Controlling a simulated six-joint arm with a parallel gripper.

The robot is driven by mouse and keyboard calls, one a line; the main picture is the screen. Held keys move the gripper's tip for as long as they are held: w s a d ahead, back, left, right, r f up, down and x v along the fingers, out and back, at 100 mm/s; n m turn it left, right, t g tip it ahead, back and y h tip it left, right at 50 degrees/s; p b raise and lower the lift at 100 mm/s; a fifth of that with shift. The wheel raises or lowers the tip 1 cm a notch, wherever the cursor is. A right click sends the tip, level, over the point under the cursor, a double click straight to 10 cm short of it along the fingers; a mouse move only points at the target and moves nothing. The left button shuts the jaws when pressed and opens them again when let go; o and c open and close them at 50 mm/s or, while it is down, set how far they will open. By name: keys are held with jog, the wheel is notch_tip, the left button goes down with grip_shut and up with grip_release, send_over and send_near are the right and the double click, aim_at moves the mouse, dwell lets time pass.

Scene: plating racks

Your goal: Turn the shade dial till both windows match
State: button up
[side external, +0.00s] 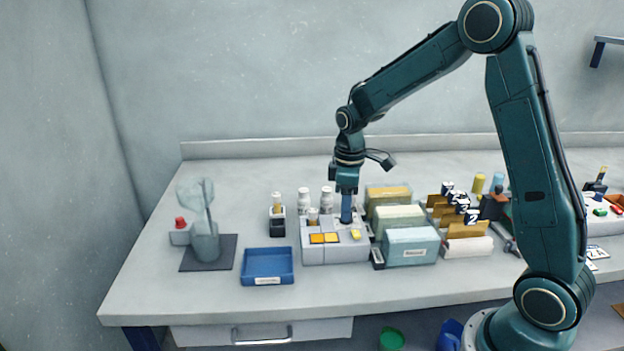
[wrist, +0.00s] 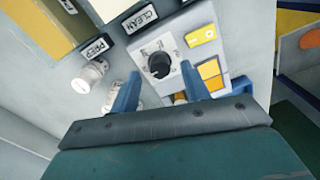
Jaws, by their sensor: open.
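The shade dial (wrist: 159,64) is a dark round knob on a pale plate with marks around it. It sits on the light grey box (side external: 336,254); my gripper hides it in the side view. My gripper (side external: 347,212) points down over the box. Its blue fingers (wrist: 160,73) are open on either side of the dial; I cannot tell whether they touch it.
A yellow piece (side external: 355,235) is on the box's right. White bottles (side external: 327,199) stand behind it. Sponge-like blocks in holders (side external: 411,257) crowd the right. The table front is clear.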

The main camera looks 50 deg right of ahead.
jog(key=shift+f, duration=0.8)
jog(key=c, duration=1)
jog(key=shift+m, duration=0.4)
jog(key=m, duration=1.1)
jog(key=shift+w, duration=0.1)
